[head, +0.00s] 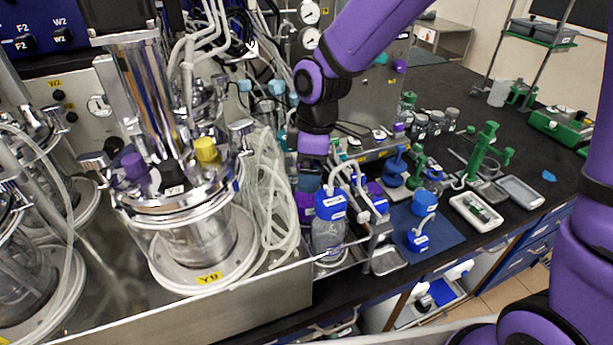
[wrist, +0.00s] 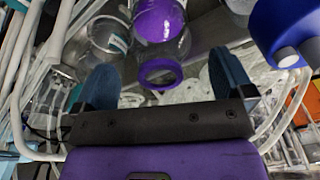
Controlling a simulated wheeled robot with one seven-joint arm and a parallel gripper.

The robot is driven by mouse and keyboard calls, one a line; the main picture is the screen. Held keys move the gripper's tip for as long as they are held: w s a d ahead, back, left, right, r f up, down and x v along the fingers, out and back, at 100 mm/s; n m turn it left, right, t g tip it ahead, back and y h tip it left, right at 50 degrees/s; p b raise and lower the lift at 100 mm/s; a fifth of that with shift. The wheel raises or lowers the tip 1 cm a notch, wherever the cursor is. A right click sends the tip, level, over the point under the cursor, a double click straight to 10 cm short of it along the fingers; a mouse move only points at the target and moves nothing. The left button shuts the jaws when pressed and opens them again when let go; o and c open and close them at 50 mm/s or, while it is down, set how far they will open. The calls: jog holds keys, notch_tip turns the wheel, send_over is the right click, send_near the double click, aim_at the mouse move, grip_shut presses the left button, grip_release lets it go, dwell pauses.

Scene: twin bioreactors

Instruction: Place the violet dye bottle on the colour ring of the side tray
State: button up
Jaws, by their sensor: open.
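My gripper (wrist: 163,82) is open, its two dark blue fingers apart with nothing touching them. In the wrist view a clear bottle with a violet band (wrist: 158,20) lies beyond the fingers, between them in the picture. A violet ring (wrist: 160,73) shows at its near end; I cannot tell whether it is part of the bottle. In the head view my gripper points down near a violet item (head: 303,206), left of a clear blue-capped bottle (head: 330,204). The fingers are largely hidden there. I cannot make out the tray's colour ring for certain.
The blue cap (wrist: 288,32) stands close to the right finger. A steel bioreactor (head: 195,235) with hanging tubes stands left. More blue-capped bottles (head: 421,205) stand on a blue mat at right. Green stands and white trays (head: 476,211) lie further right on the black bench.

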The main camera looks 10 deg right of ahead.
jog(key=r, duration=0.3)
jog(key=d+r, duration=0.1)
jog(key=r, duration=0.4)
jog(key=shift+s+d+r, duration=0.1)
jog(key=shift+d+r, duration=0.1)
jog(key=shift+r, duration=0.15)
jog(key=s+d+r+m+t+h, duration=0.1)
jog(key=s+d+r+m, duration=0.25)
jog(key=d, duration=0.25)
jog(key=s+d+r+m+t, duration=0.25)
jog(key=d+r+m, duration=0.2)
jog(key=d, duration=0.25)
jog(key=s+d+r+m+t, duration=0.1)
jog(key=s+d+r+m, duration=0.2)
jog(key=s+d+m, duration=0.5)
jog(key=s+d, duration=0.2)
jog(key=s, duration=0.2)
jog(key=shift+s+r+m, duration=0.2)
jog(key=shift+r+m, duration=0.1)
jog(key=shift+m, duration=0.1)
